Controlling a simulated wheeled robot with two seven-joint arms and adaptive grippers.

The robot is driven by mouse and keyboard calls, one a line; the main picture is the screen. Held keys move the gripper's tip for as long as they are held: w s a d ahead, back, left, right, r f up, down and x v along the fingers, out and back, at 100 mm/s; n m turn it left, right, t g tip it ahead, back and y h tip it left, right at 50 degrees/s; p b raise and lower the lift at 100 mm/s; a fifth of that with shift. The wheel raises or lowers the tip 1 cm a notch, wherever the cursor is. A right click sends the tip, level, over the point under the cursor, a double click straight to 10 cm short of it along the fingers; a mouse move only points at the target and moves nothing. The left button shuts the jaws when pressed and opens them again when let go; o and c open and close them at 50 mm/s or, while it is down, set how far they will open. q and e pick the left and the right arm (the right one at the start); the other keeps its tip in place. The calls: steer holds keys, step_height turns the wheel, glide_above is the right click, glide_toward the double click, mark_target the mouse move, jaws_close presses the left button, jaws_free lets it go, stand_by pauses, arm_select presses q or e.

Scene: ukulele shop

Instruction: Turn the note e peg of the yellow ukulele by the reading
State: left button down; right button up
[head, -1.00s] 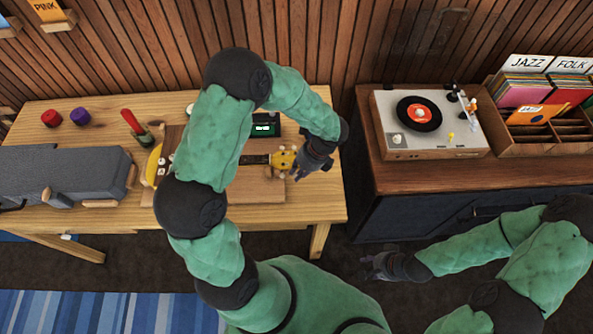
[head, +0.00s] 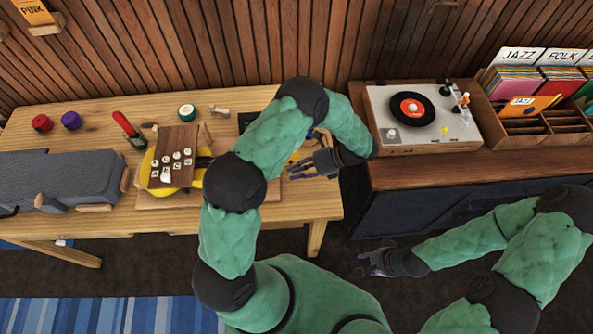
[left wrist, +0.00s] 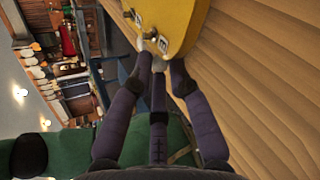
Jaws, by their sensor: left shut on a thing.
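The yellow ukulele lies on the wooden table; its yellow body (head: 146,186) shows at the left and my left arm covers part of its neck. A bit of its yellow headstock (head: 295,157) shows beside my left gripper (head: 303,170). In the left wrist view the headstock (left wrist: 172,14) has small lettered labels and pale pegs along its edge. My left gripper (left wrist: 163,62) is shut on a pale peg there; I cannot read its letter. The tuner (head: 244,121) is mostly behind my left arm, its reading hidden. My right gripper (head: 372,265) appears open and empty over the floor.
A grey case (head: 60,178) lies at the left. A record player (head: 420,118) is on the right cabinet.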

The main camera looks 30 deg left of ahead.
arm_select(q)
steer(key=shift+s+f, duration=0.15)
steer(key=shift+f, duration=0.05)
steer(key=c, duration=1.4)
jaws_free()
steer(key=shift+c, duration=0.2)
steer(key=shift+r, duration=0.1)
steer(key=shift+w+d+r, duration=0.15)
steer(key=shift+w+d, duration=0.05)
steer(key=shift+w, duration=0.05)
steer(key=v, duration=1.1)
steer(key=shift+d, duration=0.2)
